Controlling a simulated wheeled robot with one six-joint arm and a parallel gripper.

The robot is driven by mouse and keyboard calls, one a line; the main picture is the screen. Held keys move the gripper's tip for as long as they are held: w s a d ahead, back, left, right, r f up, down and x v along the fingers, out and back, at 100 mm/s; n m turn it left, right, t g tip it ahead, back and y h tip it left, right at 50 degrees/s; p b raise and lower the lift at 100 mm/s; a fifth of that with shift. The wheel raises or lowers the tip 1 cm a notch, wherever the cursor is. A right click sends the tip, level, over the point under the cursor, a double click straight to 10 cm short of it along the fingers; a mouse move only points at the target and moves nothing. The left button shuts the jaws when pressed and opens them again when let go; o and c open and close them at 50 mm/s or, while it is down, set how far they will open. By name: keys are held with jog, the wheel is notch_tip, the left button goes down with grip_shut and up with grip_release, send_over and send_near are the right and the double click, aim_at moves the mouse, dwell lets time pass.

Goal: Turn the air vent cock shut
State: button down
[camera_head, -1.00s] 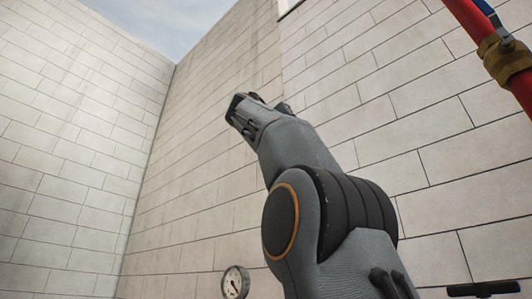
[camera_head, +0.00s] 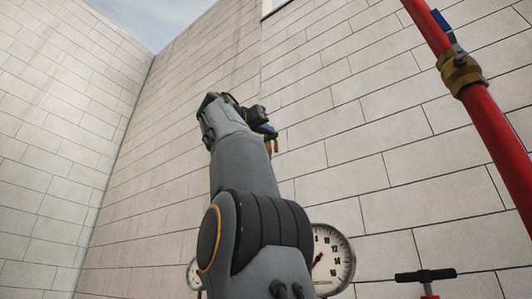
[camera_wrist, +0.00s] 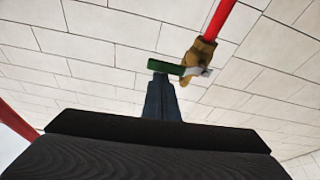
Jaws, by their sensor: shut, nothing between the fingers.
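A small brass cock (camera_wrist: 198,55) with a green lever (camera_wrist: 172,67) sits at the end of a red pipe (camera_wrist: 219,18) in the wrist view. The lever lies nearly crosswise to the pipe, pointing left. My gripper (camera_wrist: 161,82) is shut and empty, its fingertips just below the lever's left part; I cannot tell whether they touch. In the head view, the brass body (camera_head: 272,147) and a bit of green show beside the end of my arm, which hides the rest.
A thick red pipe with a blue-handled brass valve (camera_head: 459,71) slants down the right. A large gauge (camera_head: 333,258) and a smaller gauge (camera_head: 193,275) stand low near my arm. A black T-handle (camera_head: 426,276) is at lower right. Pale block walls stand behind.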

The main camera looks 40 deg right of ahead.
jog(key=shift+w, duration=0.1)
jog(key=s+a, duration=0.1)
jog(key=a, duration=0.8)
jog(key=shift+s+a+r, duration=0.2)
jog(key=shift+s+r, duration=0.1)
dwell(0.4)
jog(key=shift+w, duration=0.1)
